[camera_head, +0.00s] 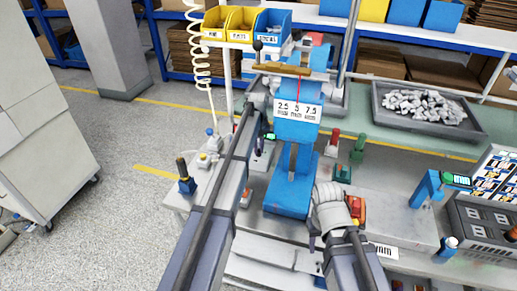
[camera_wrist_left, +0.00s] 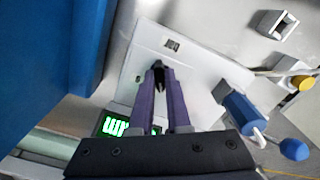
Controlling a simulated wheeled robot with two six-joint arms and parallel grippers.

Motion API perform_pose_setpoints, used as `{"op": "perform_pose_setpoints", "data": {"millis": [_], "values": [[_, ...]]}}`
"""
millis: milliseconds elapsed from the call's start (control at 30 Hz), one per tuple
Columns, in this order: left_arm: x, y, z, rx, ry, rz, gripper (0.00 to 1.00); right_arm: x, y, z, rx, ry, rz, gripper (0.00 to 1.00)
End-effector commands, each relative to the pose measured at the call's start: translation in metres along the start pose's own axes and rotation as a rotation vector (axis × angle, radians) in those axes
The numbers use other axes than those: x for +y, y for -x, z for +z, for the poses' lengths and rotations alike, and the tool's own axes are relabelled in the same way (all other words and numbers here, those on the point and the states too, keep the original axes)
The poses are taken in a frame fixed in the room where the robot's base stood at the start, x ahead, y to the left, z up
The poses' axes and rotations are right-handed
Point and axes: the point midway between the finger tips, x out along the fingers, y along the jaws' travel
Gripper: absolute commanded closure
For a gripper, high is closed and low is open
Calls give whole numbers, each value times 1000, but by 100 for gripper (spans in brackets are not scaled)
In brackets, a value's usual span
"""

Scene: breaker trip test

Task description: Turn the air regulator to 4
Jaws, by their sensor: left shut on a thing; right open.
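My left gripper (camera_head: 263,133) is beside the blue press column, low over the bench. In the left wrist view its two purple fingers (camera_wrist_left: 158,78) are shut on a small dark part in front of a white plate (camera_wrist_left: 190,62). A green-lit display (camera_wrist_left: 115,125) sits beside the fingers; a green display (camera_head: 270,136) also shows in the head view. I cannot tell for sure which part is the air regulator or read its setting; the fingers cover most of what they hold. My right gripper (camera_head: 318,238) is open, low in front of the press, and partly hidden by its own wrist.
The blue press (camera_head: 291,195) with a "2.5 5 7.5" sign (camera_head: 298,110) stands close right of the left gripper. A coiled white hose (camera_head: 197,55) hangs at left. A blue-ended fitting (camera_wrist_left: 235,105) is near the fingers. A red-orange box (camera_head: 357,208) stands by the right wrist.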

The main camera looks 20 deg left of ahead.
Motion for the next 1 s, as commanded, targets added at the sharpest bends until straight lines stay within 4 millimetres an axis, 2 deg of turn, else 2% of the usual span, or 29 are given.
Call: {"op": "perform_pose_setpoints", "data": {"millis": [500,1000], "values": [[0,0,0,0,-379,0,100,0,0,0,0,0,0,50],[0,0,0,0,-496,0,100,0,0,0,0,0,0,50]]}}
